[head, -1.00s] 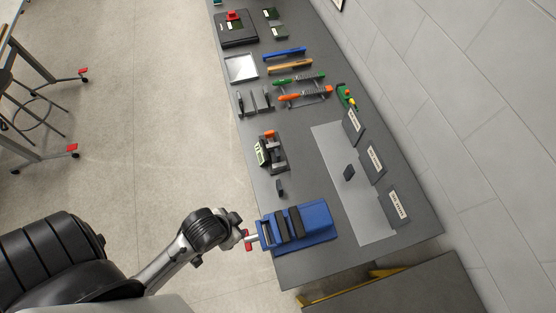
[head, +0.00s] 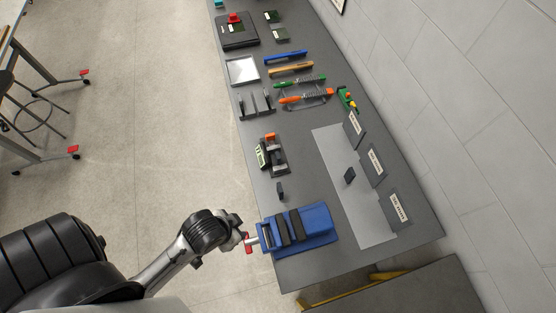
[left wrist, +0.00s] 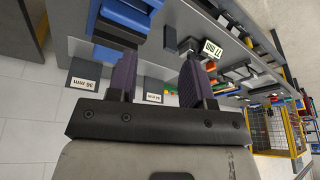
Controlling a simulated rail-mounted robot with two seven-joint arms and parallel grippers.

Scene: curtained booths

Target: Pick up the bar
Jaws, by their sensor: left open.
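I cannot tell for certain which thing is the bar. A small dark upright block (head: 280,188) stands on the bench behind the blue vise (head: 318,222). Another small dark block (head: 349,175) stands on the light grey mat. My left arm reaches in from the left and ends beside the vise, past the bench's edge; its fingers cannot be made out in the head view. In the left wrist view, my left gripper (left wrist: 157,65) shows two purple fingers, apart, with nothing held between them. A dark block (left wrist: 169,37) shows beyond the gap, near the blue vise (left wrist: 125,14).
Labelled dark plates (head: 397,205) line the mat's (head: 330,140) right side. A clamp-like device (head: 271,152), orange-handled and green-handled tools (head: 303,97) and a black case (head: 237,30) lie farther along the bench. A wall borders the right.

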